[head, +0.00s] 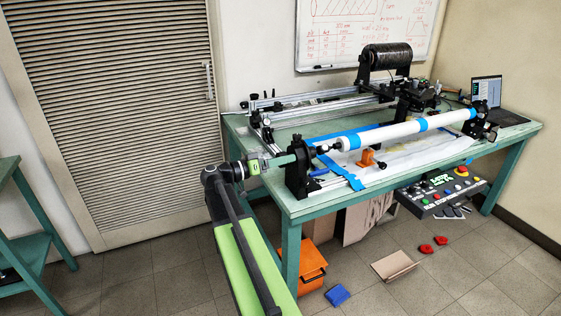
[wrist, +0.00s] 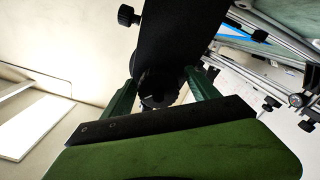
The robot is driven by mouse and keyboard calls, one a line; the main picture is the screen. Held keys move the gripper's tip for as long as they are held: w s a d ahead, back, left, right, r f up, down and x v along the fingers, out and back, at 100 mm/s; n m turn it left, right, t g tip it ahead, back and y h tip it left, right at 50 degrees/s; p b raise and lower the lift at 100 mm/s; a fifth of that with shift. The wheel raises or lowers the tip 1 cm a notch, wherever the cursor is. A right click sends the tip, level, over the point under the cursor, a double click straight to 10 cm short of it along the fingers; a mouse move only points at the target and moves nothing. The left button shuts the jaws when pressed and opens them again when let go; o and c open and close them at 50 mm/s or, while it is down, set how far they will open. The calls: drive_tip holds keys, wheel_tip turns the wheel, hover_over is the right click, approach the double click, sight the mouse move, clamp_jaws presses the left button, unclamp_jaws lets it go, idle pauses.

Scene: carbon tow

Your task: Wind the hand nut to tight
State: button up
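The winder (head: 420,130) stands on a green table, with a white tube (head: 405,130) wrapped in blue bands. My gripper (head: 290,158) reaches in from the left to the black end plate (head: 301,172) at the tube's near end. In the wrist view, my gripper's two green fingers (wrist: 162,92) stand apart on either side of a dark round knob, which looks like the hand nut (wrist: 158,98). The knob sits in front of the black plate (wrist: 180,45). Whether the fingertips press on it is too dark to tell. In the head view the nut is hidden by my gripper.
A smaller black knob (wrist: 128,15) sticks out left of the plate. The green table (head: 390,180) has its near leg beside my arm. An orange box (head: 305,265) and a control panel (head: 440,192) are low by the table.

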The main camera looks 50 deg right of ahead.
drive_tip(key=v, duration=1.7)
drive_tip(key=shift+a, duration=0.25)
